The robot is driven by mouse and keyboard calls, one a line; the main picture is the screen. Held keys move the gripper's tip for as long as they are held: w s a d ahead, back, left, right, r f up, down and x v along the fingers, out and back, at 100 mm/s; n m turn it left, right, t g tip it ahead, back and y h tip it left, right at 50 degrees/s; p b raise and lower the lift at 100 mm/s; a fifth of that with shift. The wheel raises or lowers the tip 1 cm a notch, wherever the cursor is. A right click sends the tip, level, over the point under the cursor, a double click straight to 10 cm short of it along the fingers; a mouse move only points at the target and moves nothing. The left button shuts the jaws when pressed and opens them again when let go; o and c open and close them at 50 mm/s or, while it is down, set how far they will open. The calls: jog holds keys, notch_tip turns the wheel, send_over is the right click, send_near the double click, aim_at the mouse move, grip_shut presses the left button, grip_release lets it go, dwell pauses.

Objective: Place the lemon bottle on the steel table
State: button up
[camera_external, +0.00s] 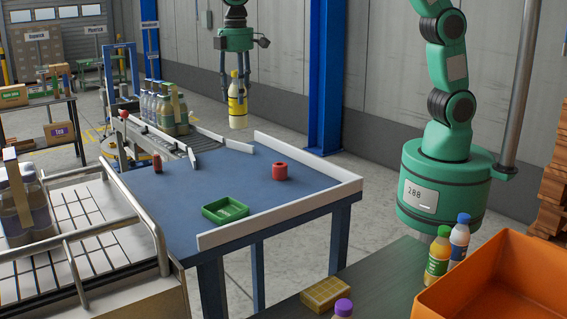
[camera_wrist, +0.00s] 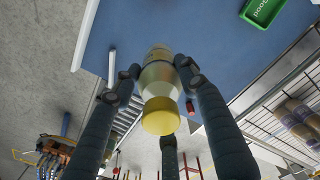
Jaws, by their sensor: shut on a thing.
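My gripper (camera_external: 236,84) is shut on the lemon bottle (camera_external: 237,108), which has a yellow label and a yellow cap and hangs upright in the air. In the wrist view the bottle (camera_wrist: 158,82) sits between the fingers of my gripper (camera_wrist: 158,72), its yellow cap toward the camera and its lower end over a blue surface. A blue-topped table (camera_external: 180,208) with white side rails stands below and in front; its material is not clear. A dark grey-green table top (camera_external: 385,285) is at the lower right. I cannot tell which is the steel table.
A green tray (camera_external: 225,210), a red ring-like piece (camera_external: 280,171) and a small brown-red object (camera_external: 157,162) are on the blue top. A conveyor (camera_external: 195,143) with several bottles joins its far edge. An orange crate (camera_external: 500,285) and two bottles stand lower right. The blue top's middle is clear.

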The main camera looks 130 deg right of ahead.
jog(key=w+a+n, duration=0.1)
jog(key=a+n, duration=0.1)
jog(key=a, duration=0.5)
jog(key=w+a+r+n, duration=0.1)
jog(key=a+n, duration=0.1)
jog(key=a, duration=0.5)
jog(key=shift+w+a+r, duration=0.25)
jog(key=a+n, duration=0.1)
jog(key=a, duration=0.3)
jog(key=a+n, duration=0.2)
jog(key=a, duration=0.3)
jog(key=a+n, duration=0.1)
jog(key=a, duration=0.4)
jog(key=shift+s+a+r, duration=0.1)
jog(key=shift+s+a, duration=0.1)
jog(key=shift+s, duration=0.15)
jog(key=s+a+n, duration=0.2)
jog(key=a, duration=0.6)
jog(key=s+a+n, duration=0.2)
jog(key=a+n, duration=0.1)
jog(key=a, duration=0.4)
jog(key=shift+s+a+n, duration=0.3)
jog(key=shift+a, duration=0.1)
jog(key=s+a+n, duration=0.5)
jog(key=s+a, duration=0.4)
jog(key=a, duration=0.5)
notch_tip(320, 180, down, 23)
jog(key=shift+n+p, duration=0.3)
jog(key=shift+w+a, duration=0.1)
jog(key=shift+f, duration=3)
